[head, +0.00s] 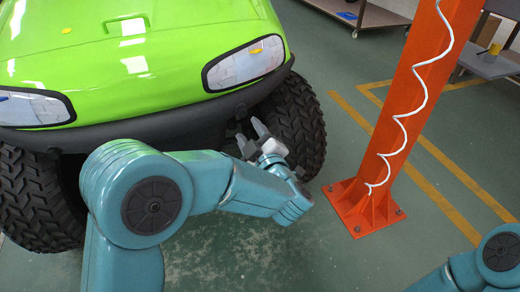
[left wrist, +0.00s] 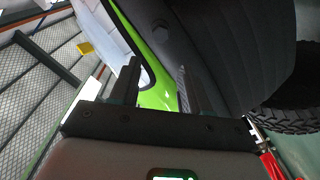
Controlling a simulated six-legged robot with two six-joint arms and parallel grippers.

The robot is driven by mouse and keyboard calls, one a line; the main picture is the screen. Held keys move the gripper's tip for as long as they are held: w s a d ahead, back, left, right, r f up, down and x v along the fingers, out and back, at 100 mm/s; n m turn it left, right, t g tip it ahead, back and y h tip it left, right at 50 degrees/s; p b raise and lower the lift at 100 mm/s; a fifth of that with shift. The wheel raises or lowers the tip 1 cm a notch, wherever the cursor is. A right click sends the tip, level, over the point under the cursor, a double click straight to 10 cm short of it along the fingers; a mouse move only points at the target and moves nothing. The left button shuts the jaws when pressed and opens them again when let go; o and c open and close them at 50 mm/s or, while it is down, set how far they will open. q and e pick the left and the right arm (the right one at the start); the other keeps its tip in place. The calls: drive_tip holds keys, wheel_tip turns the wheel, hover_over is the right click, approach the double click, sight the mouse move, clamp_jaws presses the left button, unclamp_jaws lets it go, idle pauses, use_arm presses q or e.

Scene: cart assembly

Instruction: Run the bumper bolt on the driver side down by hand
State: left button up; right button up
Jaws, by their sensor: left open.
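The green cart (head: 150,50) has a dark bumper (head: 150,128) across its front, which also shows in the left wrist view (left wrist: 235,50). My left gripper (head: 252,136) is at the bumper's right end, in front of the right front tyre. Its two fingers also show in the left wrist view (left wrist: 158,80), apart with nothing between them. The bolt cannot be made out in the head view. My right arm shows at the bottom right, its gripper out of frame.
An orange post (head: 412,100) with a coiled white hose stands on a bolted base right of the cart. The right front tyre (head: 298,120) is close beside my left gripper. Green floor with yellow lines is clear around the post. Carts stand at the back.

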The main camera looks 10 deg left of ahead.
sight(243, 114)
use_arm(q)
drive_tip(key=shift+h, duration=0.3)
drive_tip(key=x, duration=0.5)
drive_tip(key=d+p+x, duration=0.1)
drive_tip(key=x, duration=0.1)
drive_tip(key=shift+w+a+f, duration=0.2)
drive_tip(key=shift+w+f, duration=0.2)
drive_tip(key=shift+w, duration=0.1)
drive_tip(key=shift+w+a, duration=0.15)
drive_tip(key=shift+w, duration=0.15)
drive_tip(key=shift+c, duration=0.6)
drive_tip(key=shift+f, duration=0.1)
clamp_jaws()
drive_tip(key=m, duration=0.5)
drive_tip(key=shift+m, duration=0.3)
drive_tip(key=m, duration=1.2)
drive_tip(key=shift+s, duration=0.1)
drive_tip(key=m, duration=0.3)
drive_tip(key=shift+f+m, duration=0.1)
drive_tip(key=shift+m, duration=0.2)
drive_tip(key=m, duration=1.2)
drive_tip(key=shift+o, duration=0.5)
unclamp_jaws()
use_arm(e)
drive_tip(key=shift+s+a, duration=0.2)
drive_tip(key=shift+s, duration=0.55)
